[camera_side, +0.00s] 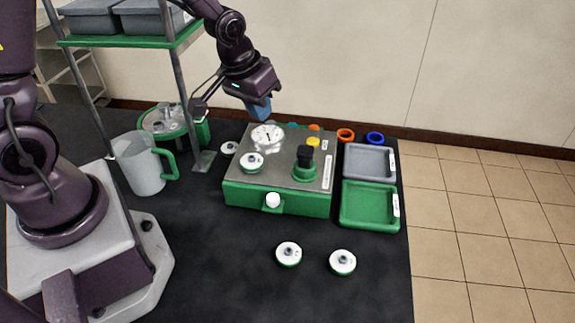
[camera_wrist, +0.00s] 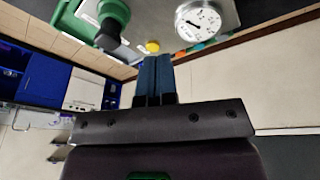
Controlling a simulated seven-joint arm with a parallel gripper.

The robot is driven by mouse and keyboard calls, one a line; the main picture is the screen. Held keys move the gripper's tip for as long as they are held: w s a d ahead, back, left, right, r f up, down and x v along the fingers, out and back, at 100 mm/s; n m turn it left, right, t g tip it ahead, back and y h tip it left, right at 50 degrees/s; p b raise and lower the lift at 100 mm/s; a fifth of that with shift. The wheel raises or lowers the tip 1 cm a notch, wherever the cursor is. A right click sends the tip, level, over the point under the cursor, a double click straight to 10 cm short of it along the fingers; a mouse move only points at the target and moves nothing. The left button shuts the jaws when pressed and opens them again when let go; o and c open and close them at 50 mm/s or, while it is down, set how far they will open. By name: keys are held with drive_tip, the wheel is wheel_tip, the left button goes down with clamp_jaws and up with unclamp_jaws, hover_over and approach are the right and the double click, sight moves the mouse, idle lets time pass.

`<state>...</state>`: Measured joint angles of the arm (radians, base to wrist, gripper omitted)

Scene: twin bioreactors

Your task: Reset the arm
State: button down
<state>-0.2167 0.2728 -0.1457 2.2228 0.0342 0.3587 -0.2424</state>
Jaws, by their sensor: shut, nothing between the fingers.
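My gripper (camera_side: 260,108) is in the air above the back left part of the green-based instrument box (camera_side: 228,194), pointing down. Its blue fingers (camera_wrist: 154,75) are shut together with nothing between them in the wrist view. The box has a grey metal top with a round dial gauge (camera_side: 267,136), which also shows in the wrist view (camera_wrist: 199,22). A black-topped green knob (camera_side: 304,164) and a yellow button (camera_side: 313,142) are on the same top. The fingers look apart from the box.
A green tray (camera_side: 369,226) and a grey tray (camera_side: 369,148) lie right of the box. White discs (camera_side: 289,252) (camera_side: 342,261) lie on the dark table in front. A jug (camera_side: 139,166) stands left, near a shelf frame (camera_side: 185,83). Orange (camera_side: 345,134) and blue (camera_side: 375,138) rings lie behind.

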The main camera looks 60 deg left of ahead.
drive_tip(key=s+d+r+m+t, duration=0.2)
drive_tip(key=s+r+m, duration=0.1)
drive_tip(key=s+r, duration=1.3)
drive_tip(key=shift+d+r, duration=0.25)
drive_tip(key=shift+r, duration=0.05)
